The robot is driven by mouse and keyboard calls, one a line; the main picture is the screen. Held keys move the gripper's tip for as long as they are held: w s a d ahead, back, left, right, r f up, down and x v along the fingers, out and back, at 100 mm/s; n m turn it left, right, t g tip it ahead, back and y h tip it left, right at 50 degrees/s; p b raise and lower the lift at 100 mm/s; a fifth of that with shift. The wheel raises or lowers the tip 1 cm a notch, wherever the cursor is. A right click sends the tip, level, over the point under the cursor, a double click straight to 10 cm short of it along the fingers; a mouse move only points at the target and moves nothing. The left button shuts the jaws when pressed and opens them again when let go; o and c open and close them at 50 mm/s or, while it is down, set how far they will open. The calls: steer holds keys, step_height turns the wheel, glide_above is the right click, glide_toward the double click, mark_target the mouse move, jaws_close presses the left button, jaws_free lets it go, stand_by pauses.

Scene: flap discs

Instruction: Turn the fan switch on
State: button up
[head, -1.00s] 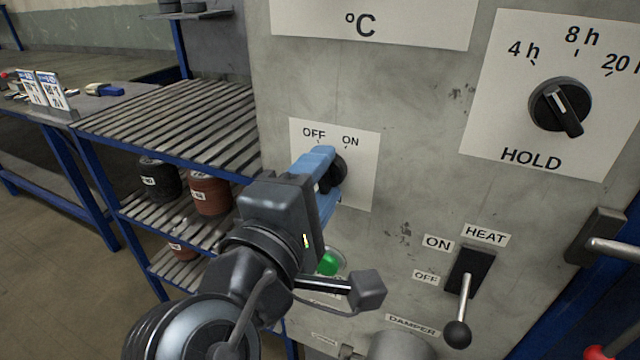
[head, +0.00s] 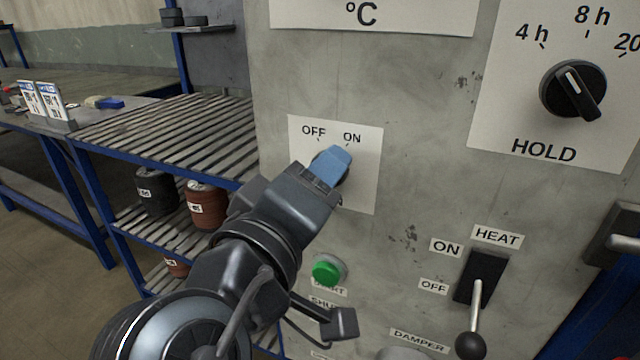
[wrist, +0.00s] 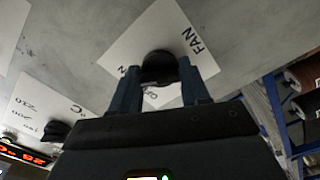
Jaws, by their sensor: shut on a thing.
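The fan switch is a black rotary knob (wrist: 158,68) on a white plate (head: 362,185) marked OFF and ON, fixed to the grey panel. The word FAN shows on this plate in the wrist view. My gripper (head: 332,165) has its blue fingers on both sides of the knob and is shut on it. In the head view the fingers hide most of the knob, and the hand is tilted toward the ON mark. The knob's pointer is hidden, so its exact setting cannot be read.
A green button (head: 326,271) sits below my gripper. A HEAT lever (head: 474,300) and a HOLD knob (head: 573,88) are to the right on the panel. A slatted rack (head: 170,135) with several spools stands to the left.

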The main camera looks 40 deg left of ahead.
stand_by(0.5)
steer(key=o, duration=1.1)
steer(key=shift+c, duration=0.2)
steer(key=v, duration=0.7)
steer(key=shift+s, duration=0.35)
steer(key=shift+f, duration=0.1)
